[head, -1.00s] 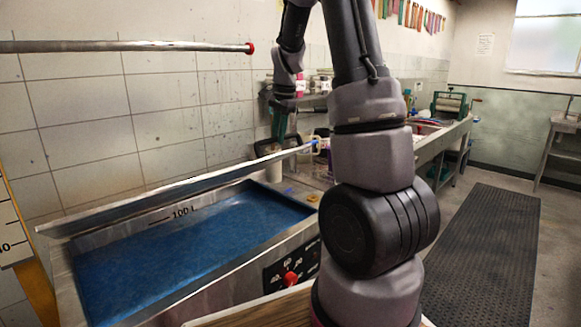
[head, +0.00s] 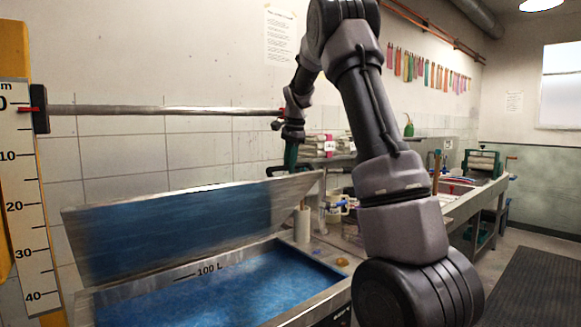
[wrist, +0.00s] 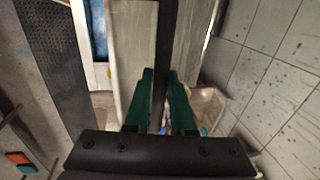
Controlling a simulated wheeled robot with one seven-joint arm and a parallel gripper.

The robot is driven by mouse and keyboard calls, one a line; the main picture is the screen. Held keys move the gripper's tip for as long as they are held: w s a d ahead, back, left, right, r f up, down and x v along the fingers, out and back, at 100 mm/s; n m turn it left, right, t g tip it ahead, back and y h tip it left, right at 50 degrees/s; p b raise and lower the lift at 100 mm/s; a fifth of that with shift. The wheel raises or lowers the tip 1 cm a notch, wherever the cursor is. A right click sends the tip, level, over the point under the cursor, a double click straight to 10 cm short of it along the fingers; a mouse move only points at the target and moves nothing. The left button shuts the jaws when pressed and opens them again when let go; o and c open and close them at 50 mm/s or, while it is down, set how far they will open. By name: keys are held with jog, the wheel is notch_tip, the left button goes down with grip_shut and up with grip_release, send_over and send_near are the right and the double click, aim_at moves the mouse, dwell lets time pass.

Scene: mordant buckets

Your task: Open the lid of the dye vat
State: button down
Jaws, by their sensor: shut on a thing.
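The dye vat (head: 325,300) is a steel tank of blue liquid with a "100 L" mark inside its back wall. Its lid (head: 180,230) is raised and tilted up along the back, with its blue-tinted underside facing the camera. My gripper (head: 290,160), with green fingers, is at the lid's upper right edge, at a dark handle (head: 277,171). In the wrist view my gripper (wrist: 160,75) is shut on this dark handle bar (wrist: 166,30), which runs between the fingers. The lid's pale metal surface lies behind it.
A horizontal metal rod (head: 170,110) crosses above the lid, near the wall. A yellow-edged measuring scale (head: 18,200) stands at left. A white cylinder (head: 302,225) and a cluttered counter (head: 460,210) are at right. A dark floor mat (head: 530,255) lies in the aisle.

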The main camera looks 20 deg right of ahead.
jog(key=c, duration=0.8)
grip_release()
jog(key=shift+w+a+f, duration=0.15)
jog(key=shift+a+f, duration=0.05)
jog(key=shift+f, duration=0.1)
jog(key=shift+o, duration=0.2)
jog(key=shift+d+r, duration=0.1)
jog(key=shift+r, duration=0.2)
notch_tip(320, 180, up, 10)
jog(key=s, duration=0.2)
jog(key=shift+d+r, duration=0.15)
jog(key=shift+d, duration=0.2)
